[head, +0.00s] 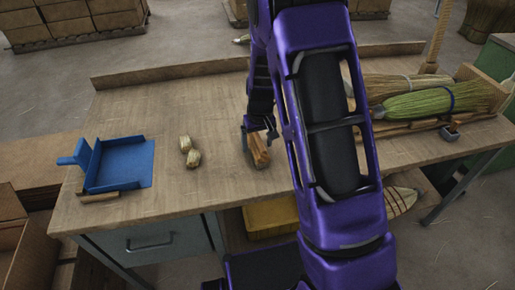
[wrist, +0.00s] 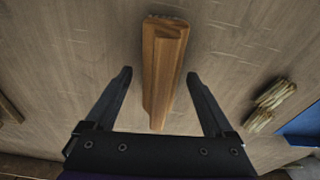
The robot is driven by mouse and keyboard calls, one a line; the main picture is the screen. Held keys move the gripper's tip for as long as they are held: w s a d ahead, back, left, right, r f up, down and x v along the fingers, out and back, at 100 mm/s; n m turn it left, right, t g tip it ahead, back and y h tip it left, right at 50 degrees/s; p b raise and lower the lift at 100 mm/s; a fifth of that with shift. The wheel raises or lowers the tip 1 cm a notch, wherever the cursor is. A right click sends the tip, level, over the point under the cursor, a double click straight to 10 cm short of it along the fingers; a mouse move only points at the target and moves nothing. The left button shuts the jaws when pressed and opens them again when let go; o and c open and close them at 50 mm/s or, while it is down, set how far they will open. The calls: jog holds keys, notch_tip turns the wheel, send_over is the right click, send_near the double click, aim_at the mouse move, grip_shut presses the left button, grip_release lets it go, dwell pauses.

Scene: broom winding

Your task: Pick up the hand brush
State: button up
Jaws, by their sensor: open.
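The hand brush (head: 259,151) is a brown wooden piece on the workbench, with a thin pale edge at one end that may be bristles. In the wrist view the hand brush (wrist: 164,60) lies lengthwise between my fingers, with a gap on both sides. My gripper (head: 260,134) is open and points down over the brush in the head view. The fingers (wrist: 159,75) do not touch it in the wrist view. I cannot tell how high the fingertips are above the bench. My arm hides part of the bench to the right.
The workbench (head: 130,105) is mostly bare around the brush. Two small straw bundles (head: 189,152) lie to its left. Further left is a blue dustpan (head: 122,163) with a short wooden stick (head: 98,196) in front. Straw broom heads (head: 432,101) lie at the right.

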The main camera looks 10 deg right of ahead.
jog(key=shift+w+f, duration=0.1)
jog(key=shift+f, duration=0.7)
grip_shut()
